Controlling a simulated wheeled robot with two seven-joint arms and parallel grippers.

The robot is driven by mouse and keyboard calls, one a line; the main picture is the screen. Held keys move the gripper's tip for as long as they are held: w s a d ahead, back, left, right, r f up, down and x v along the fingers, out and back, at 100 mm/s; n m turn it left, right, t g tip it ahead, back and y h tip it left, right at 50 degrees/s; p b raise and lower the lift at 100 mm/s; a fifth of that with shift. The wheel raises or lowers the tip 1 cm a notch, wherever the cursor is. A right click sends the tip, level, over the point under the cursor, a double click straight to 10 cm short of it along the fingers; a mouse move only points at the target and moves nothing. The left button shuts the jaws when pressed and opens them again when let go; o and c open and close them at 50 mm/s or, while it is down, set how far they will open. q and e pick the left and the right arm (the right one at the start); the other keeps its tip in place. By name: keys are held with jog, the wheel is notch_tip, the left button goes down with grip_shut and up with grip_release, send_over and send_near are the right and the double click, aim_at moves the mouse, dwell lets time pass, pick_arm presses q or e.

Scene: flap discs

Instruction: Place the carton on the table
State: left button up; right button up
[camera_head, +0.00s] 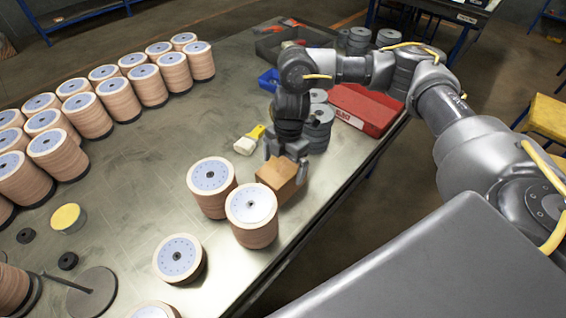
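The carton (277,178) is a small brown box at the right edge of the table (122,172), just behind two stacks of flap discs. My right gripper (284,160) is over the carton from above, with its fingers at the carton's sides. The fingers look closed around it. The carton is slightly tilted in the view, and I cannot tell whether its bottom touches the table. My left gripper is not in view.
Disc stacks (212,187) and (252,215) stand close in front of the carton. Grey disc stacks (318,128), a red box (366,108) and a yellow-handled brush (249,141) lie behind. Many disc stacks (90,115) fill the left. The table's middle is clear.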

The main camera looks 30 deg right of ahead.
jog(key=shift+r, duration=0.1)
notch_tip(320, 180, up, 12)
jog(key=d+b, duration=0.1)
jog(key=shift+w+d, duration=0.3)
jog(key=shift+d, duration=0.05)
dwell(0.6)
